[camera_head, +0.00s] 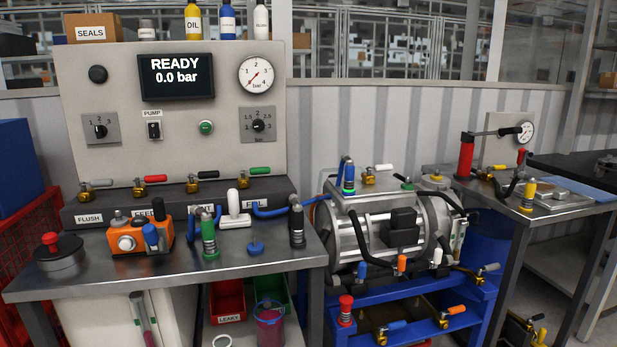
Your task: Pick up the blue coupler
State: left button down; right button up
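Neither of my grippers is in view. Several parts with blue on them show, and I cannot tell for certain which is the blue coupler. Another upright fitting with blue and green parts (348,178) is on top of the drive unit (385,228).
An orange device (138,238) and a red-topped round device (57,252) occupy the left bench (195,275). A white tee-shaped piece (234,212) stands near the panel (180,110). A right-hand bench (550,212) holds a red cylinder (466,156). The bench's front strip is clear.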

aim_at(348, 185)
jog(key=u, duration=0.65)
jog(key=i, duration=0.75)
jog(key=u, duration=0.1)
